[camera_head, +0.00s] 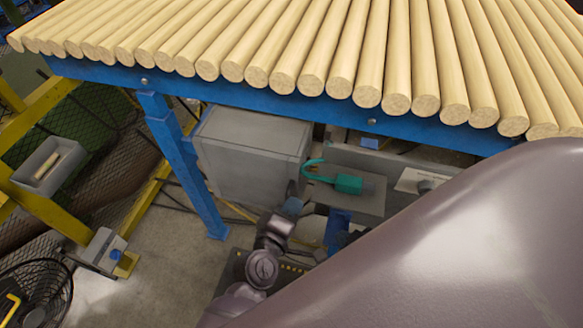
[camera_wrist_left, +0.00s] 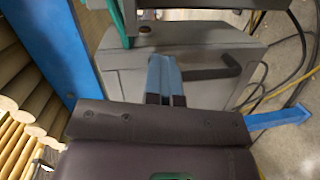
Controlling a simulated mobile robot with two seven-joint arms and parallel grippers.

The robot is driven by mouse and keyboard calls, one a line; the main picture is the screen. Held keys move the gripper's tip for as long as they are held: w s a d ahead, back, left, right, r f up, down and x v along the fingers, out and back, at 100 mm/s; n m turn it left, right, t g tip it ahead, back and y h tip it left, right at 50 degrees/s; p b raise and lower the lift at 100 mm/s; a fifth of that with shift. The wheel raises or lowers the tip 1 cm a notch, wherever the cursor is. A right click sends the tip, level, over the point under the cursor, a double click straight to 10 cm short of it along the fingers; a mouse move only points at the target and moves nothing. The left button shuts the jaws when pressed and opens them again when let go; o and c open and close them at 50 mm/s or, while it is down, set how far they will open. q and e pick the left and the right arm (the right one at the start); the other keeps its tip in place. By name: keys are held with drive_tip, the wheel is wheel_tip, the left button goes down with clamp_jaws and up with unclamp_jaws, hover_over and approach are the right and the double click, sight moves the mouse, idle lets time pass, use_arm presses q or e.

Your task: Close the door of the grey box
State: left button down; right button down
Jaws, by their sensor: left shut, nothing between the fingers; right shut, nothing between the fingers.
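The grey box (camera_head: 245,160) hangs under the blue-framed table in the head view, with a broad flat grey face towards me. In the left wrist view a grey panel (camera_wrist_left: 120,75) with a black bar handle (camera_wrist_left: 215,70) fills the middle. My left gripper (camera_head: 292,205) is at the lower right corner of the box; its blue fingers (camera_wrist_left: 163,75) are shut and empty, close in front of the panel, left of the handle. I cannot tell whether they touch it or whether the door has a gap. My right gripper is not in view.
Wooden rods (camera_head: 340,60) cover the table above the box. A blue leg (camera_head: 180,160) stands left of it. A green connector with a hose (camera_head: 347,184) is to its right. A fan (camera_head: 35,290) and yellow frame are at left. Some floor (camera_head: 170,260) is clear.

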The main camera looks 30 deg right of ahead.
use_arm(q)
drive_tip(key=shift+w+d+r, duration=0.1)
drive_tip(key=shift+w+d, duration=0.2)
drive_tip(key=shift+d, duration=0.05)
use_arm(e)
drive_tip(key=shift+d+f, duration=0.15)
drive_tip(key=shift+d, duration=0.15)
